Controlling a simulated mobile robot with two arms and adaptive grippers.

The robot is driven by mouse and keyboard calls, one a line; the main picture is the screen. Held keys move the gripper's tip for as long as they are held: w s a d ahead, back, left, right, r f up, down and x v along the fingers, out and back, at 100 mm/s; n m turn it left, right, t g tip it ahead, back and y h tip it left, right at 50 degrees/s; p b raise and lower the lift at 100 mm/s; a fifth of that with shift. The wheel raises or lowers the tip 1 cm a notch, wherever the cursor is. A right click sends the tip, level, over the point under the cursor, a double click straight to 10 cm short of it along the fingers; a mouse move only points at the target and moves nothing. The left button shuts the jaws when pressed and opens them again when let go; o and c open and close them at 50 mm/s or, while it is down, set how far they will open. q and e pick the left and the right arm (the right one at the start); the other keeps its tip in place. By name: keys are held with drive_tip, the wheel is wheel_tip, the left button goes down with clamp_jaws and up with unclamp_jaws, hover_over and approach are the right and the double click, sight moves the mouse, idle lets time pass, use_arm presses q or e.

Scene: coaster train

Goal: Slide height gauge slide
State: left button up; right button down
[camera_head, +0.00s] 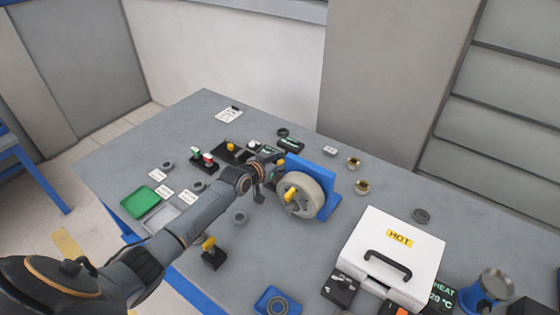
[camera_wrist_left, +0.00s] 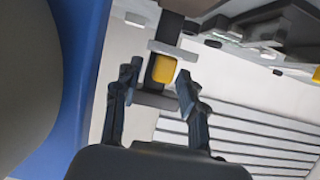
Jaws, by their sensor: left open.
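In the left wrist view, a small yellow block (camera_wrist_left: 163,69), which looks like the slide of the height gauge, sits on a dark upright post (camera_wrist_left: 167,35) with pale grey crosspieces. My left gripper (camera_wrist_left: 158,75) is open, with one finger on each side of the yellow block. I cannot tell whether either finger touches it. In the head view, my left arm reaches over the table to the left of the grey wheel, and the gripper (camera_head: 268,156) is small and hard to make out there. Most of the gauge is hidden in that view. My right gripper is not in view.
A grey wheel (camera_head: 311,194) on a blue stand (camera_head: 328,178) is close beside my left gripper. A white box (camera_head: 403,238) marked HOT stands at the right. A green tray (camera_head: 143,201) and several small parts lie on the grey table (camera_head: 200,115). The table's back left is fairly clear.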

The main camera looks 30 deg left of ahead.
use_arm(q)
drive_tip(key=shift+s, duration=0.1)
drive_tip(key=shift+s, duration=0.25)
drive_tip(key=v, duration=1.1)
drive_tip(key=shift+r, duration=0.25)
drive_tip(key=shift+s+a, duration=0.1)
